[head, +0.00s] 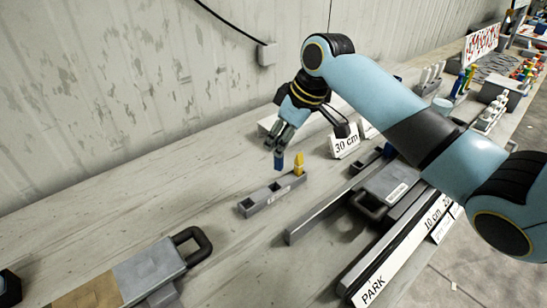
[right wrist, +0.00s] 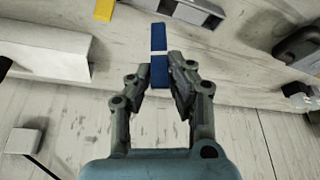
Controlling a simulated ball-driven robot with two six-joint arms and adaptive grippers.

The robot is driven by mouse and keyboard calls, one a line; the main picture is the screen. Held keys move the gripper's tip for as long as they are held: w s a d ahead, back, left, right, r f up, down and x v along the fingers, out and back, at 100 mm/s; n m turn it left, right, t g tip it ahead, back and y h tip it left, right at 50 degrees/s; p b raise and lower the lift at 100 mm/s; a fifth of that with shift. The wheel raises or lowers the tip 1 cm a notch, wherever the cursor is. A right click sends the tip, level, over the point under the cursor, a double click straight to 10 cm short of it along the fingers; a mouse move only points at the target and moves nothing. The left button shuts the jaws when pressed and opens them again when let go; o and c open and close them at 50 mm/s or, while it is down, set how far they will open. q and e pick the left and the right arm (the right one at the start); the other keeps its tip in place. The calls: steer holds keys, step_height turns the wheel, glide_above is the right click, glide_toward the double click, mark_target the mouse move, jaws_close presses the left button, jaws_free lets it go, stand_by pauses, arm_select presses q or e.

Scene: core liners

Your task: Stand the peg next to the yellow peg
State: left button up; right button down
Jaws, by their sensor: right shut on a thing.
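A blue peg (head: 279,162) with a white band (right wrist: 159,52) hangs roughly upright below my right gripper (head: 283,147). The gripper is shut on it, with a finger on each side in the right wrist view (right wrist: 164,88). The yellow peg (head: 298,164) stands upright at the right end of a long grey block (head: 270,200); its tip also shows at the top of the right wrist view (right wrist: 104,9). The block has dark open holes left of the yellow peg. The blue peg is left of the yellow peg, apart from it. Its height above the block is unclear.
A "30 cm" sign (head: 346,143) and a white box (right wrist: 45,52) stand near the gripper. A grey case with a dark handle (head: 192,245) lies front left. Grey rails (head: 320,217) lie to the right. The bench left of the block is clear.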

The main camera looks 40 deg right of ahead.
mark_target(275, 166)
steer(key=f, duration=0.2)
steer(key=a+f, duration=0.1)
steer(key=f, duration=0.2)
steer(key=shift+s+a+p, duration=0.1)
steer(key=shift+a+p, duration=0.1)
steer(key=shift+p, duration=0.1)
arm_select(q)
steer(key=shift+w+r, duration=0.4)
steer(key=shift+w, duration=0.3)
arm_select(e)
steer(key=shift+f, duration=0.15)
steer(key=shift+f, duration=0.1)
steer(key=shift+f, duration=0.35)
arm_select(q)
steer(key=shift+w, duration=0.15)
arm_select(e)
steer(key=c, duration=1.2)
jaws_free()
steer(key=shift+c, duration=0.2)
